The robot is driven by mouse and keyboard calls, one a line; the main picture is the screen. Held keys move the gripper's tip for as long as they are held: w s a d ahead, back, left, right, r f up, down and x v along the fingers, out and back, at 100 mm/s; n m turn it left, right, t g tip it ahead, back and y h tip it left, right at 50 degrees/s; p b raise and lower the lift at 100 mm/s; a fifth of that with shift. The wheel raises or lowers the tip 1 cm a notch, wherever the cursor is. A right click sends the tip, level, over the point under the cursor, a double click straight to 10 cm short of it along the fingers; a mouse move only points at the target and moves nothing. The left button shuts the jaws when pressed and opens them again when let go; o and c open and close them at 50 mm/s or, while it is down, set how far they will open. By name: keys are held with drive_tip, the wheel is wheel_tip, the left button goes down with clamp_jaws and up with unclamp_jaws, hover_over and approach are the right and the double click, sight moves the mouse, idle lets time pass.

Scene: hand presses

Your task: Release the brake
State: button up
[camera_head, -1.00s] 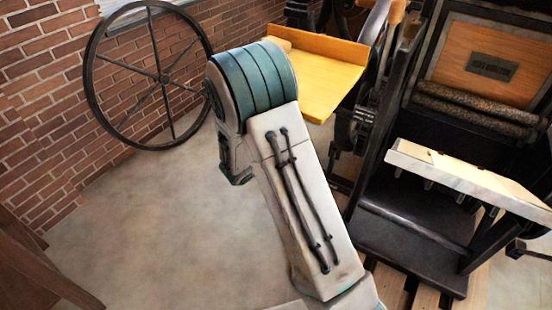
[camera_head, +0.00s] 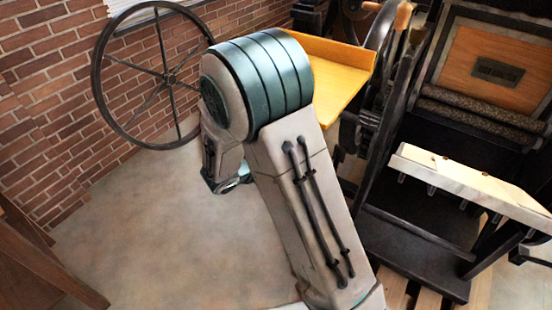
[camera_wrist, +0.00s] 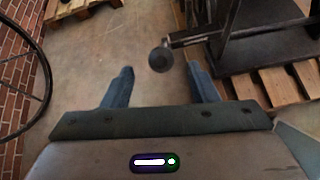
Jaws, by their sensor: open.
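In the wrist view, a dark round knob (camera_wrist: 159,59) sits on the end of a dark rod (camera_wrist: 198,38) that reaches left from the black press frame. I take this to be the brake handle; no label shows. My gripper (camera_wrist: 160,69) is open, its two blue fingers wide apart. The knob appears between and slightly beyond the fingertips, and I see no contact. The exact depth gap is hard to tell. In the head view, my arm hides the knob and the gripper fingers.
A large spoked wheel (camera_head: 166,75) stands by the brick wall at left. The black press (camera_head: 420,235) with a pale slanted board (camera_head: 470,180) fills the right. A yellow tray (camera_head: 335,85) juts out behind my arm. Wooden pallets (camera_wrist: 285,90) lie low. Bare floor (camera_head: 150,235) is open at left.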

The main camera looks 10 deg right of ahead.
drive_tip(key=v, duration=0.5)
drive_tip(key=shift+r+p, duration=0.1)
drive_tip(key=shift+p, duration=0.2)
drive_tip(key=shift+r, duration=0.1)
